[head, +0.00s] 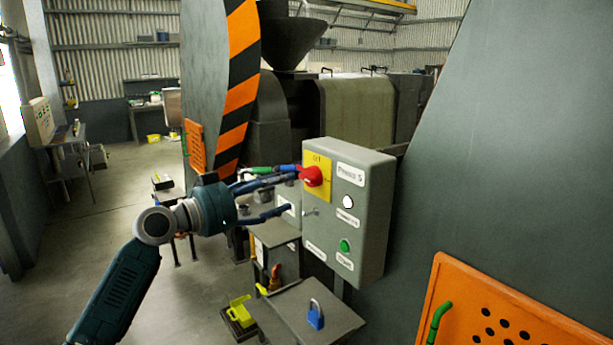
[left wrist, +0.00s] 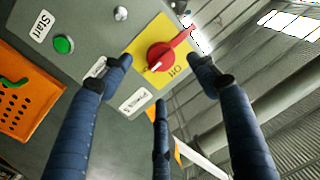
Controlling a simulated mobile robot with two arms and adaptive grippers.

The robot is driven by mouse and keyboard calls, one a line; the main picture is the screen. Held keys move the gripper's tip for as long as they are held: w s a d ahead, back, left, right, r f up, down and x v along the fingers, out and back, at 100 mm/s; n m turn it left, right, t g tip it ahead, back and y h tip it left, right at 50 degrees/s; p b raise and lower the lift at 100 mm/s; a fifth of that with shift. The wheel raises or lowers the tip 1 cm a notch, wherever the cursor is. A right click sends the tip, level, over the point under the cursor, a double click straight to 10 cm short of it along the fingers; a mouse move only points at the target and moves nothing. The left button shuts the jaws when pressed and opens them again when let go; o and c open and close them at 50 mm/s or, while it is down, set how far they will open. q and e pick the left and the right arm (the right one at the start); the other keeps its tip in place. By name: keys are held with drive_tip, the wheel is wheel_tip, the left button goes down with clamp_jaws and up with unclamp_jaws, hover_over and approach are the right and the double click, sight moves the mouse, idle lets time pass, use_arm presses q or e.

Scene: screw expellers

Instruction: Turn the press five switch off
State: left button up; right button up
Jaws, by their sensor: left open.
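The press five control box (head: 378,215) is grey and carries a label reading "Press 5". Its switch (head: 312,176) is a red rotary knob on a yellow plate (head: 324,192). In the left wrist view, the red switch (left wrist: 162,56) shows its handle slanting from lower left to upper right, with lettering on the yellow plate (left wrist: 143,45). My left gripper (head: 293,188) is open in front of the box. In the left wrist view, my left gripper (left wrist: 160,68) has fingers on either side of the switch and a third below; contact cannot be told. My right gripper is not visible.
The box also has a green button (head: 344,246), a white round part (head: 348,202) and a small key-like part. An orange perforated panel (head: 520,315) stands right. Floor at left is largely clear.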

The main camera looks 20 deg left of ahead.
sight(305, 181)
use_arm(q)
drive_tip(key=p+x, duration=0.1)
drive_tip(key=x, duration=0.3)
drive_tip(key=p+x, duration=0.2)
drive_tip(key=x, duration=0.1)
drive_tip(key=shift+w+d+r, duration=0.2)
drive_tip(key=shift+d+r, duration=0.05)
drive_tip(key=shift+d, duration=0.1)
drive_tip(key=shift+w+d+f, duration=0.15)
drive_tip(key=shift+w+f, duration=0.05)
drive_tip(key=shift+w, duration=0.25)
drive_tip(key=c, duration=1.1)
